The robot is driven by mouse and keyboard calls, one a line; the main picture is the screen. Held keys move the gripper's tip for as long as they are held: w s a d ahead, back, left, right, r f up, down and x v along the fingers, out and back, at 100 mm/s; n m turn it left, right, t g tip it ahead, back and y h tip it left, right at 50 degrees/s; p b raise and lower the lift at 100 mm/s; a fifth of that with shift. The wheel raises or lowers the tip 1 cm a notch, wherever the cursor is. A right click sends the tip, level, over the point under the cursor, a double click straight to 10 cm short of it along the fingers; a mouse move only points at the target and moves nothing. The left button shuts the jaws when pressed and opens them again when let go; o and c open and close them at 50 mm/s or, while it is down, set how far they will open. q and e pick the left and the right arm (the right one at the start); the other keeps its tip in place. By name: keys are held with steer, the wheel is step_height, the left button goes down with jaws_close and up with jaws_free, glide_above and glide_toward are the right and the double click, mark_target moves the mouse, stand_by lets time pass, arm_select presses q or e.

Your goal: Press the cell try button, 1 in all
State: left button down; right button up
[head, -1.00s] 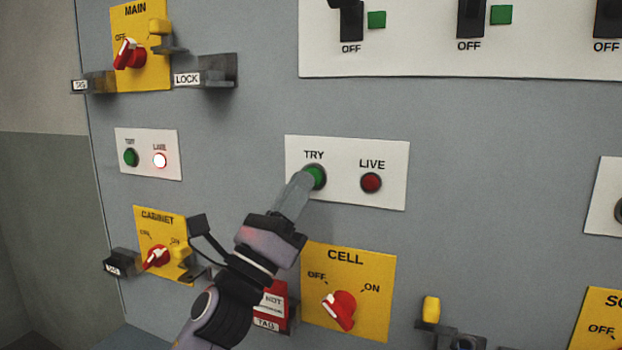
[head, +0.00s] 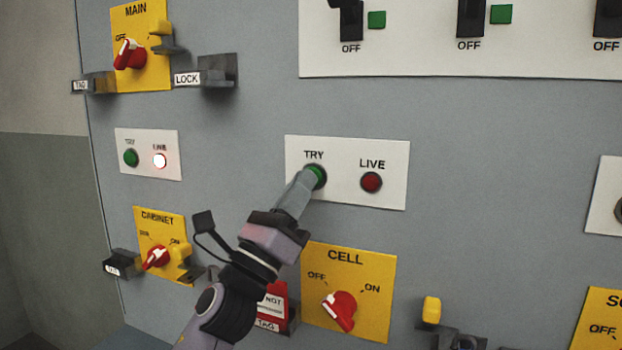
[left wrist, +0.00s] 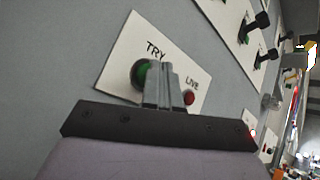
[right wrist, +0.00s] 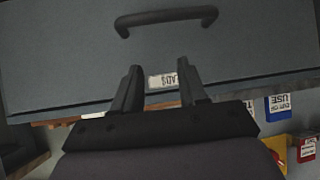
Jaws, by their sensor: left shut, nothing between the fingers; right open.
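The green cell try button (head: 318,176) is on a white plate (head: 390,150) marked TRY and LIVE, above the yellow CELL switch plate (head: 378,258). My left gripper (head: 307,181) is shut and empty, its fingertips at the button and partly covering it. The button also shows in the left wrist view (left wrist: 143,73), beside the fingers; I cannot tell whether it is pushed in. The cell LIVE lamp (head: 371,182) is dark red. The red CELL switch (head: 339,311) points toward OFF. My right gripper (right wrist: 157,84) is open and empty in front of a grey drawer.
Another white plate (head: 148,170) at left has a green TRY button and a lit LIVE lamp (head: 160,160). The MAIN (head: 150,75) and CABINET (head: 153,222) switch plates have projecting brackets. A red tag (head: 277,296) hangs behind my left arm.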

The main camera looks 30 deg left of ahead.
arm_select(q)
steer(key=shift+w, duration=0.1)
stand_by(0.5)
steer(key=shift+s, duration=0.8)
steer(key=s+p, duration=0.1)
steer(key=s, duration=0.4)
steer(key=shift+d, duration=0.2)
stand_by(0.5)
